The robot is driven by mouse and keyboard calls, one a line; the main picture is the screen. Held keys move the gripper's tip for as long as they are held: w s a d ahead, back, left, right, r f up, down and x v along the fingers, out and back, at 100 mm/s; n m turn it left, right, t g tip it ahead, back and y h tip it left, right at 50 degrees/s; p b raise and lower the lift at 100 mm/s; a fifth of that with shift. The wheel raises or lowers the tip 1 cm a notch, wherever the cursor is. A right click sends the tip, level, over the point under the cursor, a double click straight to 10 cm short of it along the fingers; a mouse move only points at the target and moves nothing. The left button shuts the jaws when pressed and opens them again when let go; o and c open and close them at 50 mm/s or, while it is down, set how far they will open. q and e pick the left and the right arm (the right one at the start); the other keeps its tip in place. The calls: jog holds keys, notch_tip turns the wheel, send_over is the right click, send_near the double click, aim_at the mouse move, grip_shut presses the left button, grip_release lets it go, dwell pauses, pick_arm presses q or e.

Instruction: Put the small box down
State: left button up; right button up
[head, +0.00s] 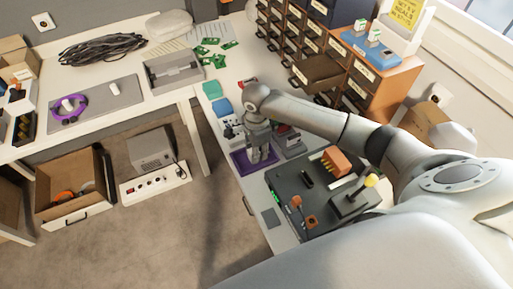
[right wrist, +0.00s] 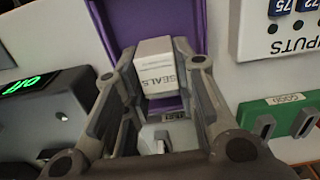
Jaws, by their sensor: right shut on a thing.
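The small white box (right wrist: 153,50), with "SEALS" printed on it, sits between the fingers of my right gripper (right wrist: 152,82) in the right wrist view. The gripper is shut on it. A purple tray (right wrist: 108,22) lies behind and below the box in that view. In the head view, my right gripper (head: 257,153) points down over the purple tray (head: 238,163). The fingers mostly hide the box there. I cannot tell whether the box touches the tray. My left gripper is not in view.
A dark control panel (head: 285,187) with a yellow-knobbed lever stands close in front of the tray. Blue and green bins (head: 212,90) sit behind. A green block marked "GOOD" (right wrist: 290,112) and a white "INPUTS" panel (right wrist: 290,40) are near the right finger.

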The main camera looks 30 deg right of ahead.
jog(key=shift+f, duration=0.1)
jog(key=shift+f, duration=0.15)
jog(key=o, duration=0.7)
jog(key=shift+r, duration=0.2)
jog(key=shift+w+r, duration=0.1)
jog(key=shift+r, duration=0.2)
notch_tip(320, 180, up, 11)
jog(key=shift+r+b, duration=0.2)
jog(key=shift+b, duration=1.05)
